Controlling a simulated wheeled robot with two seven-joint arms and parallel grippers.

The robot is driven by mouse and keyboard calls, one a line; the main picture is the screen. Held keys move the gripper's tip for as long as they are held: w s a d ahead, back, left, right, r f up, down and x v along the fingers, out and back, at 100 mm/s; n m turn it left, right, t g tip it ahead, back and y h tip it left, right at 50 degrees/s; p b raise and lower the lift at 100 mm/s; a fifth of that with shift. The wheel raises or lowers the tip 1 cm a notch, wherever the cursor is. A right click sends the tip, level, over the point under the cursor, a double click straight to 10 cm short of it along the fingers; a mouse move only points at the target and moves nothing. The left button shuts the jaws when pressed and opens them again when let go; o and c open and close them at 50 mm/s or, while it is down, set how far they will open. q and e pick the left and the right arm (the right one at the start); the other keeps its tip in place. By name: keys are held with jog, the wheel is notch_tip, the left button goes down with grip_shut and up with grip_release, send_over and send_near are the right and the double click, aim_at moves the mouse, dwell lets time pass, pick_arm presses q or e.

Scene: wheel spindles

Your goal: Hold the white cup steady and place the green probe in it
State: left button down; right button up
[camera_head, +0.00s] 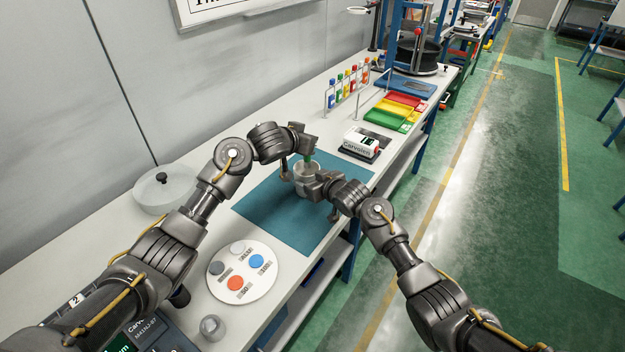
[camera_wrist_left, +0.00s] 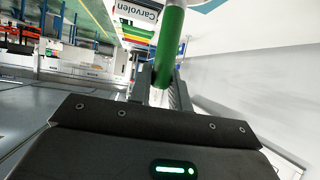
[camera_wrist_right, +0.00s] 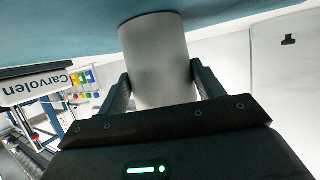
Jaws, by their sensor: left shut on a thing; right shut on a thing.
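The white cup (camera_head: 304,171) stands on the teal mat, partly covered by my grippers. My right gripper (camera_head: 314,186) is shut on it from the right. In the right wrist view the cup (camera_wrist_right: 156,60) sits between the two fingers (camera_wrist_right: 162,88), its end against the teal surface. My left gripper (camera_head: 305,152) is above the cup, shut on the green probe (camera_head: 309,158). In the left wrist view the probe (camera_wrist_left: 170,40) is between the fingers (camera_wrist_left: 165,80). The probe's lower end is at the cup's mouth; I cannot tell whether it is inside.
The teal mat (camera_head: 262,208) has free room around the cup. A white disc with coloured spots (camera_head: 243,283) and a small grey container (camera_head: 212,327) lie nearer. A Carvolen box (camera_head: 360,143), coloured trays (camera_head: 398,108) and a bottle rack (camera_head: 347,85) stand beyond.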

pick_arm(q)
jog(key=shift+f, duration=0.7)
jog(key=c, duration=1.2)
grip_release()
jog(key=v, duration=1.2)
pick_arm(e)
jog(key=o, duration=1)
